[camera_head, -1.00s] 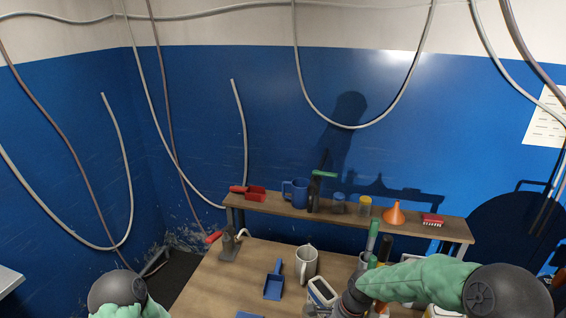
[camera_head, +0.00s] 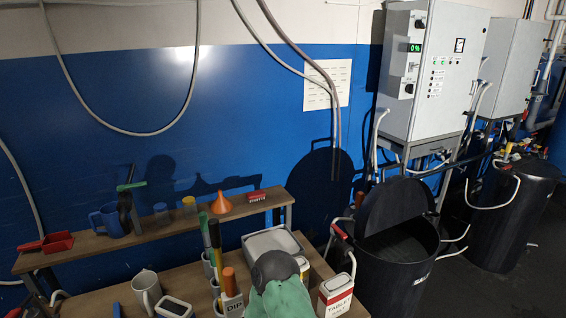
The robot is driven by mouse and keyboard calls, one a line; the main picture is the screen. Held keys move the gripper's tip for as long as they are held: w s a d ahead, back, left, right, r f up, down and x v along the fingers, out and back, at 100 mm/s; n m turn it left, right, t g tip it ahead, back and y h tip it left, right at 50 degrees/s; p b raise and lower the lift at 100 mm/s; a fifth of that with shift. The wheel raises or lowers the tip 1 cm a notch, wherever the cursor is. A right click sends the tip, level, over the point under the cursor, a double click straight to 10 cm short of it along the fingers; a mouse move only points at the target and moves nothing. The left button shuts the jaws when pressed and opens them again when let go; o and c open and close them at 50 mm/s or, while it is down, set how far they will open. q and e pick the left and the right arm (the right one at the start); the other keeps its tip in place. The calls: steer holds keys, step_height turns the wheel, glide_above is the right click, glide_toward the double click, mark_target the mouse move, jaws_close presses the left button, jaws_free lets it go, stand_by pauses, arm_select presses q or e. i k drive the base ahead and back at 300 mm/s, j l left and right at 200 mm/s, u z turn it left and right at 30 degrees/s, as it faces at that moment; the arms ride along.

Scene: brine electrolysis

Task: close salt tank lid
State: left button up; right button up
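The salt tank (camera_head: 398,272) is a black round drum right of the table, with part of a white label on its side. Its dark round lid (camera_head: 392,205) stands raised, tilted up at the back of the rim, and the tank's mouth is open. A green-sleeved arm of mine with a dark round joint shows at the bottom, over the table and left of the tank. Neither gripper shows in view.
A wooden table (camera_head: 110,300) holds a grey mug (camera_head: 147,288), a marker holder, a white tray (camera_head: 272,243) and a tablet box (camera_head: 336,296). A shelf (camera_head: 90,246) stands behind. A grey control cabinet (camera_head: 432,75) and another black drum (camera_head: 510,215) are at the right.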

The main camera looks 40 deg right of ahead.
mark_target(395, 200)
steer(key=z, duration=2.2)
steer(key=i+l+u, duration=0.1)
steer(key=i+l, duration=0.5)
steer(key=l, duration=0.15)
